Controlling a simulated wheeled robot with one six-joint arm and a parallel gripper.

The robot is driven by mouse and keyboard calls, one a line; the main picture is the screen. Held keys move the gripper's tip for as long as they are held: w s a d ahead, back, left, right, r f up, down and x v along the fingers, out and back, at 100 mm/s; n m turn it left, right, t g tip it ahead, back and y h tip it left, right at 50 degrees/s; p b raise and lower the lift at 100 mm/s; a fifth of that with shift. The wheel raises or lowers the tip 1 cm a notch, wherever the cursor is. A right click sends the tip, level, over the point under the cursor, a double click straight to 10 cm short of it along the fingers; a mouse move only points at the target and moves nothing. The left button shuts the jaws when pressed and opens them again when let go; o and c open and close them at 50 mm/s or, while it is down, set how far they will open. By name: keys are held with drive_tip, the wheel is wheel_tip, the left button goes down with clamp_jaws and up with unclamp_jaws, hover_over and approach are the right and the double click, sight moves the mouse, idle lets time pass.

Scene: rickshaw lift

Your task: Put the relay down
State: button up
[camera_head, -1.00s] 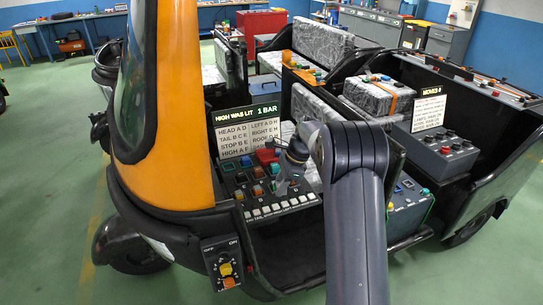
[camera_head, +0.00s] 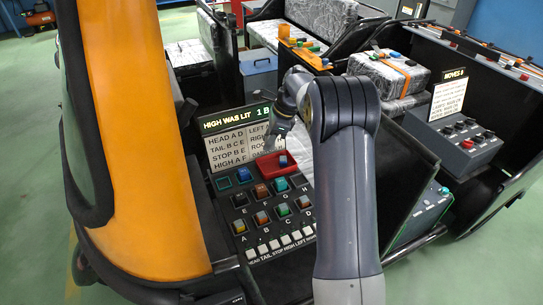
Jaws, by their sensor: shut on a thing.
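My gripper (camera_head: 274,146) hangs above the back of the relay panel, beside the small red tray (camera_head: 264,167). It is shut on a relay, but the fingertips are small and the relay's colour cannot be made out. A blue relay (camera_head: 283,161) shows at the red tray; I cannot tell whether it touches the gripper. The black relay panel (camera_head: 270,240) has lettered sockets. Several hold coloured relays, among them a yellow one (camera_head: 239,226) at A, an orange one (camera_head: 261,217) at B and a teal one (camera_head: 283,209) at C.
A sign (camera_head: 237,145) headed "HIGH WAS LIT" stands behind the panel, partly hidden by my arm. White switches (camera_head: 285,240) line the panel's front. The rickshaw's orange pillar (camera_head: 150,130) rises at left. A control box (camera_head: 465,145) and "MOVES 8" sign (camera_head: 448,95) stand at right.

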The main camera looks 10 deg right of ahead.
sight(265, 169)
wheel_tip(265, 169, down, 10)
drive_tip(key=shift+r+p, duration=0.15)
drive_tip(key=shift+p, duration=0.65)
drive_tip(key=shift+f, duration=0.2)
drive_tip(key=o, duration=0.8)
drive_tip(key=shift+c, duration=0.2)
drive_tip(key=shift+r, duration=0.1)
drive_tip(key=b+v, duration=0.1)
drive_tip(key=v, duration=1.1)
drive_tip(key=shift+b, duration=0.3)
drive_tip(key=shift+s+r, duration=0.1)
